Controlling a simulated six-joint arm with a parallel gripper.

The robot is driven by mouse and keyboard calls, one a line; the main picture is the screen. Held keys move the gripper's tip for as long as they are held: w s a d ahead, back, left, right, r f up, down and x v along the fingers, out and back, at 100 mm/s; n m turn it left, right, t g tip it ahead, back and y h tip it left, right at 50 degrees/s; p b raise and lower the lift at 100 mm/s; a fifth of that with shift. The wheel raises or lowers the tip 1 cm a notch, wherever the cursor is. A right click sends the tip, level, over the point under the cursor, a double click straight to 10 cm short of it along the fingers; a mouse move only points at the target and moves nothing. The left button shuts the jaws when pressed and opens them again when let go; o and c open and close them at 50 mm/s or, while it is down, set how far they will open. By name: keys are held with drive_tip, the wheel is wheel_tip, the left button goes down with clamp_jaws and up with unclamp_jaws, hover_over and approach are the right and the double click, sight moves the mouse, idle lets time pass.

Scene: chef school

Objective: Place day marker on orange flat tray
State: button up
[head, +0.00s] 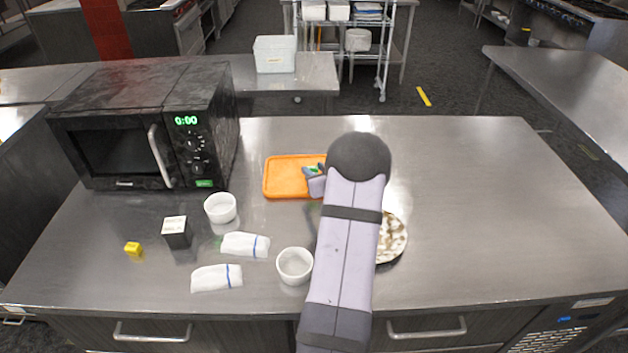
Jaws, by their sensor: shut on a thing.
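The orange flat tray (283,178) lies on the steel table, right of the microwave. Its right part is hidden behind my arm. My gripper (315,175) is over the right part of the tray and mostly covered by my own arm. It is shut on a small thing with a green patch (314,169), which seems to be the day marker. Most of this thing is hidden, and I cannot tell whether it touches the tray.
A black microwave (110,145) stands at the left. White bowls (220,208), folded white towels (216,278), a black-and-white box (177,232) and a small yellow cube (133,249) lie in front. A patterned plate (394,240) is partly behind my arm. The table's right side is clear.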

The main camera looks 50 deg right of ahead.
drive_tip(key=shift+f+p, duration=0.4)
drive_tip(key=shift+f, duration=1.85)
drive_tip(key=shift+f, duration=0.2)
drive_tip(key=o, duration=1)
drive_tip(key=shift+s+r, duration=0.1)
drive_tip(key=shift+r, duration=0.15)
drive_tip(key=b+v, duration=0.2)
drive_tip(key=v, duration=1)
drive_tip(key=shift+a, duration=0.1)
